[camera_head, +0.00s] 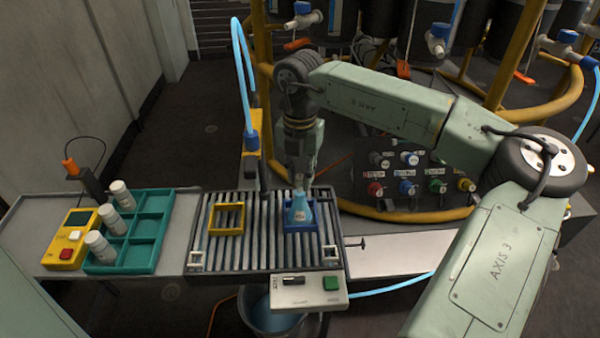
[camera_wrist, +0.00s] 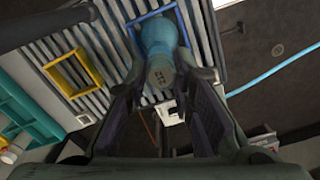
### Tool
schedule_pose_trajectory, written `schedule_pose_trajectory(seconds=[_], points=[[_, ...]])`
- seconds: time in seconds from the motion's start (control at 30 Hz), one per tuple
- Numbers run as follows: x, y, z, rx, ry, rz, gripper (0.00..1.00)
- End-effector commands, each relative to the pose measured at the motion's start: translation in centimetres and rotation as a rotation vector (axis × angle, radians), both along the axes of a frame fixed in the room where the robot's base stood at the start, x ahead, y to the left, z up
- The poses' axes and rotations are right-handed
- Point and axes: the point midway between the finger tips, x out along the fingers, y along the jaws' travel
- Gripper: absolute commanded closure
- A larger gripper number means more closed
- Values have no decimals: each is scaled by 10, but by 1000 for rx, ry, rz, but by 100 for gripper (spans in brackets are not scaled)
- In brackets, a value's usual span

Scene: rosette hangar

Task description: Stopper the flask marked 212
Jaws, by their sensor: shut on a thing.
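A light blue conical flask (camera_head: 300,212) stands at the blue square frame on the slatted rack. A small label shows on its side in the head view, too small to read there. In the wrist view the blue flask body (camera_wrist: 158,38) lies between my fingers, with a greyish end nearest me whose marking looks like 212. My gripper (camera_head: 300,184) points down and is shut at the upper end of the flask. Its fingers (camera_wrist: 158,85) flank the greyish end. I cannot tell whether that end is the flask's neck or a separate stopper.
An empty yellow square frame (camera_head: 227,218) is left of the flask. A teal tray (camera_head: 130,258) holds several white cylinders, beside a yellow box (camera_head: 68,240). A white control box (camera_head: 305,292) is at the rack's front. A blue tap and post (camera_head: 252,145) stand close behind.

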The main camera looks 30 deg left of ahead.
Motion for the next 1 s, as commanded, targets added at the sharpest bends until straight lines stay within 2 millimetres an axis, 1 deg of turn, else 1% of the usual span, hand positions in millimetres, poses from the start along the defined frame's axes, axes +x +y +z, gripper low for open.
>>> schedule_pose_trajectory(seconds=[0.03, 0.3, 0.67, 1.0], points=[[0, 0, -5, 0, 0, 0, 93], [0, 0, -14, 0, 0, 0, 93], [0, 0, -14, 0, 0, 0, 93], [0, 0, -18, 0, 0, 0, 93]])
